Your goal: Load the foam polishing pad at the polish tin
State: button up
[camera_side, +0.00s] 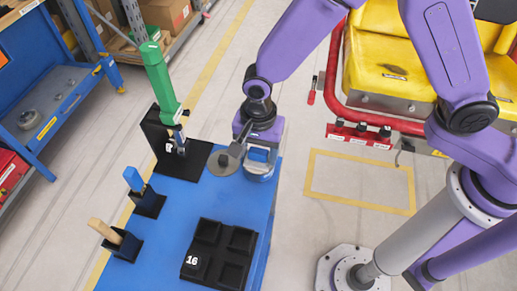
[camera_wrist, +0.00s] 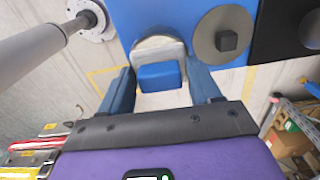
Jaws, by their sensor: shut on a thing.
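My gripper (camera_side: 254,145) is shut on the foam polishing pad, a small block with a blue top (camera_side: 259,155) and a pale part below. In the wrist view the pad (camera_wrist: 160,76) sits between the two fingers of my gripper (camera_wrist: 164,88). The round polish tin (camera_side: 258,176) is directly under the pad near the table's right edge; its rim (camera_wrist: 152,42) shows past the pad in the wrist view. The pad hides most of the tin's inside, and I cannot tell whether they touch. A grey disc with a dark knob (camera_side: 223,162), apparently a lid, lies left of the tin.
A tall green-topped fixture (camera_side: 160,80) stands on a black base at the back. Blue-handled (camera_side: 133,179) and wood-handled (camera_side: 104,231) tools stand in black holders at left. A black compartment tray (camera_side: 207,262) is in front. The yellow coaster car (camera_side: 385,75) is at right.

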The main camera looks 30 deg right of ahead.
aim_at(259, 151)
dwell(0.3)
jog(key=shift+r, duration=3.5)
